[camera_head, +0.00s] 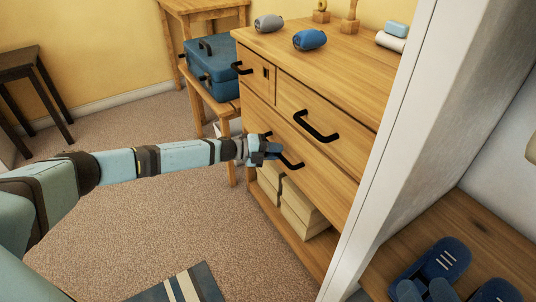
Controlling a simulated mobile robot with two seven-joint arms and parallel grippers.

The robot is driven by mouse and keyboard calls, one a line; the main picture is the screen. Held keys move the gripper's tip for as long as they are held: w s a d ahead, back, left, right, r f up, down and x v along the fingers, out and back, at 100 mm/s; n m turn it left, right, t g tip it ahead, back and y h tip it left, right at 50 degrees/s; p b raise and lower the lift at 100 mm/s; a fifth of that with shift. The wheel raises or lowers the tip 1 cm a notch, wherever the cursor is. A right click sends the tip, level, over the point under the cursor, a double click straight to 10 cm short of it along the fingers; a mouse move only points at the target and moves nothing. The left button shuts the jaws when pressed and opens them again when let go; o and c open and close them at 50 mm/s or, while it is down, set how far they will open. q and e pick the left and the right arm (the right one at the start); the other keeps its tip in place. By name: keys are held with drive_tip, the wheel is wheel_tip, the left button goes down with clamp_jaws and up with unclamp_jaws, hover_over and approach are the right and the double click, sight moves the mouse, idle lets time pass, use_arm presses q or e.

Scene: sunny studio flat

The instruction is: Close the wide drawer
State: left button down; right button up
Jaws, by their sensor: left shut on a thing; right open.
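The wooden chest (352,62) stands at the centre right. Its wide drawer (325,183) is the lower, full-width front beneath two smaller drawer fronts. I cannot tell from this angle how far it stands out, if at all. Its black handle (292,163) is partly covered by my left gripper (271,150), which is shut on it near the handle's left end. My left arm reaches in from the left, nearly level. My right gripper is not in view.
A white upright panel (400,150) hides the chest's right side. Boxes (301,212) fill the open shelf below the drawer. A blue suitcase (211,68) rests on a wooden stand to the left. Carpet (150,225) in front is mostly clear, with a striped mat (181,287).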

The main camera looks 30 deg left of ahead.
use_arm(q)
drive_tip(key=shift+w+d, duration=0.2)
drive_tip(key=shift+w, duration=0.15)
drive_tip(key=shift+r, duration=0.1)
drive_tip(key=shift+w, duration=0.1)
drive_tip(key=c, duration=1.2)
unclamp_jaws()
drive_tip(key=shift+o, duration=0.5)
drive_tip(key=shift+w+d, duration=0.1)
drive_tip(key=p+v, duration=0.4)
drive_tip(key=v, duration=0.9)
drive_tip(key=shift+s+a, duration=0.25)
drive_tip(key=shift+a, duration=0.1)
use_arm(e)
wheel_tip(320, 180, up, 5)
drive_tip(key=shift+d+r+m+t, duration=0.15)
drive_tip(key=shift+m+t, duration=0.25)
drive_tip(key=shift+t, duration=0.7)
drive_tip(key=shift+r, duration=0.1)
